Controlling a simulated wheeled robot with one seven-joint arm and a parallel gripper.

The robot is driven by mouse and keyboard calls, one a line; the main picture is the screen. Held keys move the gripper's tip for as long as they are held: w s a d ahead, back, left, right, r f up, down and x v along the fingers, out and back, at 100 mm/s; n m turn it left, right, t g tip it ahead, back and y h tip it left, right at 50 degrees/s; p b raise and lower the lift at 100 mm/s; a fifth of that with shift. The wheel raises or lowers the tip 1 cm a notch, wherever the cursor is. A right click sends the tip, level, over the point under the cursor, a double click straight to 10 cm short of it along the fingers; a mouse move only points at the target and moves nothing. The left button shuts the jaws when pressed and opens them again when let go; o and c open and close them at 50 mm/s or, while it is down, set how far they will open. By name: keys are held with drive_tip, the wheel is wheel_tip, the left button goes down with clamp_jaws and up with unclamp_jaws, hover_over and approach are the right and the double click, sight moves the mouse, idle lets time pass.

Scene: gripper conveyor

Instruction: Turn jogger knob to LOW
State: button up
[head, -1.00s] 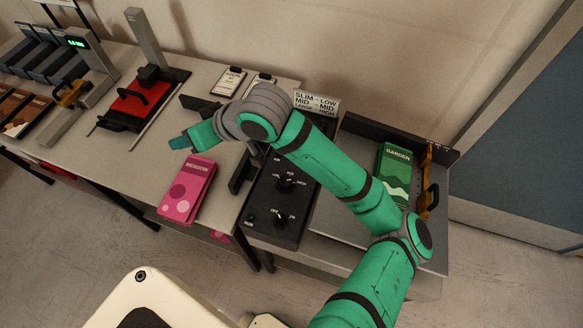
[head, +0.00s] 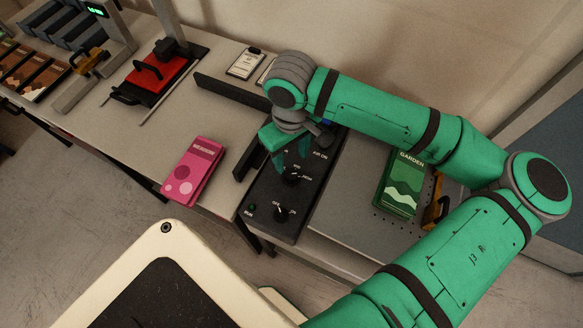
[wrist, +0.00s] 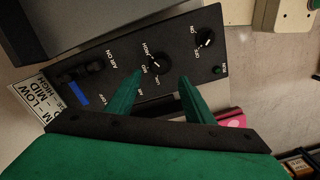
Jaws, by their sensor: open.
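The jogger knob (head: 291,176) is a round dark knob with LOW, MID and HIGH labels on the black control panel (head: 262,200). It also shows in the wrist view (wrist: 160,66). It has a white pointer mark, but I cannot tell surely which label it points at. My gripper (head: 290,150) is open above the panel. In the wrist view its two green fingers (wrist: 161,78) stand apart, with the knob between and just beyond their tips. I see no contact with the knob.
An OFF/ON knob (head: 280,212) sits on the panel near its front. A lever with a blue part (wrist: 78,85) lies at the panel's other end. A pink packet (head: 193,170) stands left, a green GARDEN packet (head: 401,185) right. A sign (wrist: 35,108) is partly visible.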

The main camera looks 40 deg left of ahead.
sight(291, 174)
wheel_tip(291, 174, down, 8)
drive_tip(key=shift+f, duration=0.1)
idle(0.4)
drive_tip(key=shift+s, duration=0.1)
drive_tip(key=shift+c, duration=0.6)
drive_tip(key=c, duration=0.9)
